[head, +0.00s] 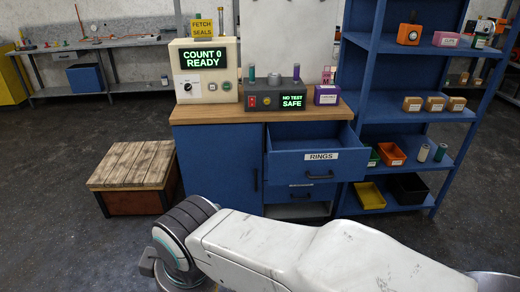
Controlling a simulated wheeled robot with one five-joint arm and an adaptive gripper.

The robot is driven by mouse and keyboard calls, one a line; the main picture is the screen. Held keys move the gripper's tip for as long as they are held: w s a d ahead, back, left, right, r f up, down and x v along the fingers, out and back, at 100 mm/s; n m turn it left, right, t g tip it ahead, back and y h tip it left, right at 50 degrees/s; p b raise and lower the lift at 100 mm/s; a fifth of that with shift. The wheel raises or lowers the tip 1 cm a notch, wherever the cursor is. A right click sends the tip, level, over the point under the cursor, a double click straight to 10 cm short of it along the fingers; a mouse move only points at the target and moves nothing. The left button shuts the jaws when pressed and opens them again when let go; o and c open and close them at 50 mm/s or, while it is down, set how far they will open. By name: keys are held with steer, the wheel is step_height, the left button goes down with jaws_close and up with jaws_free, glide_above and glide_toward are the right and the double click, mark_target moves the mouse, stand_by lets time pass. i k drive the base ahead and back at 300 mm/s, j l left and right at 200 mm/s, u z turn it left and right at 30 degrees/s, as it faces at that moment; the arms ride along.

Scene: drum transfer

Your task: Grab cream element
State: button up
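A small cream cylinder (424,152) stands upright on the middle-lower shelf of the blue rack at the right, just left of a green cylinder (440,152). It is the cream piece I can make out, though it is small in the picture. My white arm crosses the bottom of the view, well in front of the rack. My gripper's fingers do not show, so I cannot see their state.
The blue cabinet (217,168) has its RINGS drawer (315,164) pulled open beside the rack (385,88). An orange bin (391,152) sits left of the cream cylinder. A wooden-topped crate (133,164) stands at left. Floor (50,215) is clear at far left.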

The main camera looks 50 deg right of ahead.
mark_target(425, 150)
steer(key=z, duration=2.25)
